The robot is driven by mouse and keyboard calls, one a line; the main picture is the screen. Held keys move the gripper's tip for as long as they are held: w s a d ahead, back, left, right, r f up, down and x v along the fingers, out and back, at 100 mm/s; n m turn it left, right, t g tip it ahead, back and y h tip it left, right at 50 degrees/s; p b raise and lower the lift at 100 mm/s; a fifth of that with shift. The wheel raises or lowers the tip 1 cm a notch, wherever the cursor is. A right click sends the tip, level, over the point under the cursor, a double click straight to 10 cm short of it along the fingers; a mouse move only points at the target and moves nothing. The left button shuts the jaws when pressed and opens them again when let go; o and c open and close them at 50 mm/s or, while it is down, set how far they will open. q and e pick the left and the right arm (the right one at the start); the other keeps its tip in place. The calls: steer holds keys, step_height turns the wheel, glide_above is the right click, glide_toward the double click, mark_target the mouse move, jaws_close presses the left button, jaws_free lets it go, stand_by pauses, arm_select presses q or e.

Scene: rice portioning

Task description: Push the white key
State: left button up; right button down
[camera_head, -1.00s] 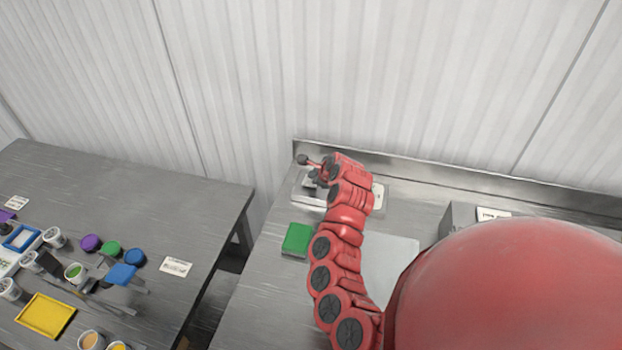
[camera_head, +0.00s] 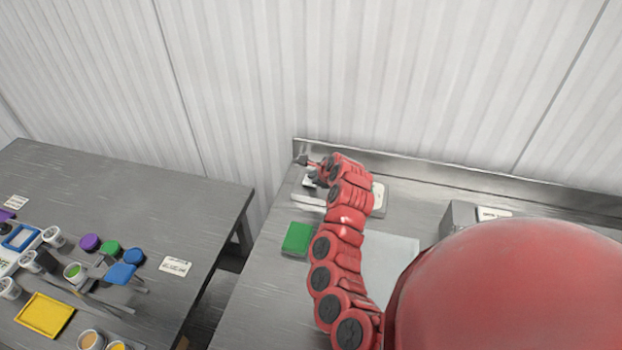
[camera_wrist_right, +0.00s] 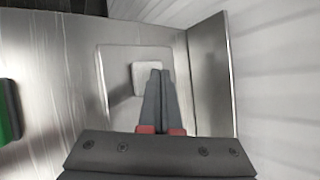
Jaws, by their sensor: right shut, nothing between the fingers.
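The white key (camera_wrist_right: 146,76) is a pale square with rounded corners in the wrist view. It sits on a flat grey plate (camera_wrist_right: 118,98). My right gripper (camera_wrist_right: 160,74) is shut and empty, its dark fingertips over the right part of the key. I cannot tell whether the tips touch it. In the head view my right gripper (camera_head: 313,180) is at the back left of the right table, over a pale device (camera_head: 308,200). My arm hides much of that spot and I cannot make out the key there. My left gripper is not in view.
A green block (camera_head: 297,238) lies on the right table (camera_head: 260,290), left of my arm. A metal backsplash (camera_head: 440,175) runs along the wall. A grey box (camera_head: 462,215) stands at the right. The left table (camera_head: 120,195) holds cups, lids and a yellow tray (camera_head: 45,315).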

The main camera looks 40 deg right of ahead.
steer(key=shift+f, duration=0.25)
steer(key=shift+r, duration=0.4)
steer(key=shift+r+p, duration=1.4)
steer(key=shift+r, duration=1.7)
steer(key=shift+f, duration=0.1)
